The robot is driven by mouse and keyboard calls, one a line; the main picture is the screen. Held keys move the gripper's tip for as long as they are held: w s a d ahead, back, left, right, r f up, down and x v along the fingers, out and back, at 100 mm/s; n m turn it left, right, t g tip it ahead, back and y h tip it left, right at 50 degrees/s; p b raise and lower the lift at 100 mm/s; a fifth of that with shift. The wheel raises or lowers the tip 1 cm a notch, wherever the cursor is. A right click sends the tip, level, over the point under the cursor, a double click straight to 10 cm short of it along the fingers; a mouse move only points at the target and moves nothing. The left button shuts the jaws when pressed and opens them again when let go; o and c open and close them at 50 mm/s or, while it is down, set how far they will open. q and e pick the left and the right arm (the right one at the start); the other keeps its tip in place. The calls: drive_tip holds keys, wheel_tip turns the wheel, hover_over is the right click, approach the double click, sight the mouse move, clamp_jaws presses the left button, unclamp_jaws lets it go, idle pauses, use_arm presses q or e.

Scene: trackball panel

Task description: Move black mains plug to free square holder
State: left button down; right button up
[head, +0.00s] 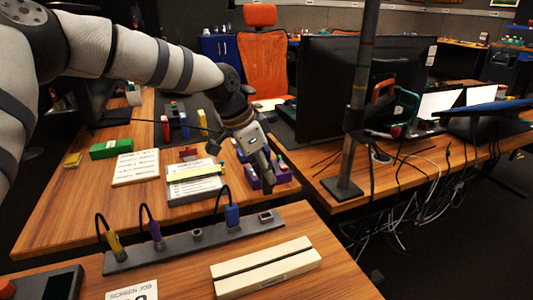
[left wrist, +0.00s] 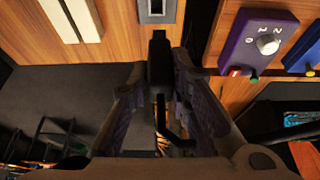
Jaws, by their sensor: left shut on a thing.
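My left gripper (head: 262,172) is near the middle of the head view, beyond the right end of the grey holder strip (head: 180,243). In the left wrist view its two fingers (left wrist: 158,82) are shut on the black mains plug (left wrist: 159,52), with a dark cable below it. The plug is in the air, short of the strip's end holder (left wrist: 156,8). In the head view the strip holds a yellow plug (head: 114,243), a purple plug (head: 156,233) and a blue plug (head: 232,214). Two square holders show empty, one mid-strip (head: 197,233) and one at the right end (head: 265,216). My right gripper is not in view.
A purple box with a knob (left wrist: 255,42) is close to the gripper's right in the left wrist view. A cream grooved block (head: 265,268) lies in front of the strip. A metal pole on a base (head: 342,188) and loose cables are to the right.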

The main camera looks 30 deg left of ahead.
sight(262, 187)
use_arm(q)
drive_tip(key=shift+r, duration=0.1)
drive_tip(key=shift+s+d+r, duration=0.15)
drive_tip(key=shift+s+r, duration=0.05)
drive_tip(key=shift+s, duration=0.15)
drive_tip(key=shift+f, duration=3)
drive_tip(key=shift+f, duration=1.4)
drive_tip(key=c, duration=1.4)
unclamp_jaws()
drive_tip(key=shift+r, duration=0.1)
drive_tip(key=v, duration=1.2)
drive_tip(key=shift+s, duration=0.2)
